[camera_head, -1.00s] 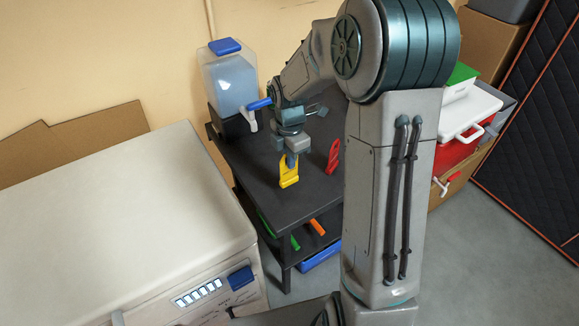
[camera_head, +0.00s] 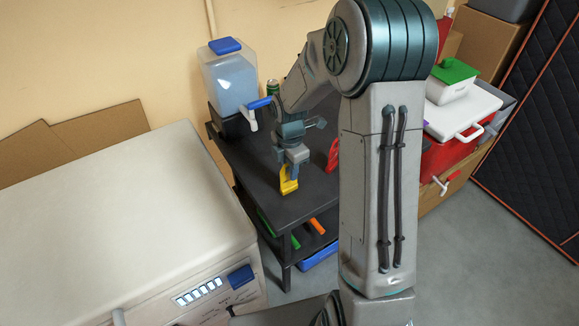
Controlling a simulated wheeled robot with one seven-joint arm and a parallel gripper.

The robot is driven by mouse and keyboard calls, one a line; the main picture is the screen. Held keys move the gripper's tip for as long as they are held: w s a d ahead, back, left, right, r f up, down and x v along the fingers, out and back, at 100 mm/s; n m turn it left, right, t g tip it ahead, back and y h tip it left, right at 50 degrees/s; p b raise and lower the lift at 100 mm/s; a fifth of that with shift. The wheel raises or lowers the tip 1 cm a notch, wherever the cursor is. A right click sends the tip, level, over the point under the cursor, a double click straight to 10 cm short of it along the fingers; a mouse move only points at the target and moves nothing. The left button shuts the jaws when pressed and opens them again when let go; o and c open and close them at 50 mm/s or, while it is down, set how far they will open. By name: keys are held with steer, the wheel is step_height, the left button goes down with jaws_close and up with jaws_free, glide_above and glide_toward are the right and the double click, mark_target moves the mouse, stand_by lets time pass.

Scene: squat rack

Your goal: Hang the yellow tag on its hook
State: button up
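The yellow tag (camera_head: 289,184) is upright at the near part of the black shelf's top (camera_head: 258,170). My gripper (camera_head: 290,172) is right over it, its fingers pointing down and reaching the tag's upper part. At this size I cannot tell whether the fingers are closed on the tag or only around it. A red tag (camera_head: 333,157) stands to the right, partly hidden by my arm. I make out no hook in this view.
A water dispenser (camera_head: 229,78) with a blue lid and blue lever stands at the shelf's back left. A green can (camera_head: 272,88) is behind my gripper. A white appliance (camera_head: 120,220) is at left. A red cooler (camera_head: 450,145) is at right.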

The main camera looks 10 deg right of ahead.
mark_target(288, 185)
step_height(288, 185, up, 13)
steer(key=s+r+m+t, duration=0.1)
steer(key=s+r+m, duration=0.1)
steer(key=s+m, duration=0.8)
steer(key=s+r+m+t, duration=0.1)
steer(key=s+m, duration=0.9)
steer(key=m, duration=0.2)
steer(key=shift+s+d+r+t, duration=0.15)
steer(key=shift+s+r+t, duration=0.1)
steer(key=shift+r+t, duration=0.15)
steer(key=shift+o, duration=1.1)
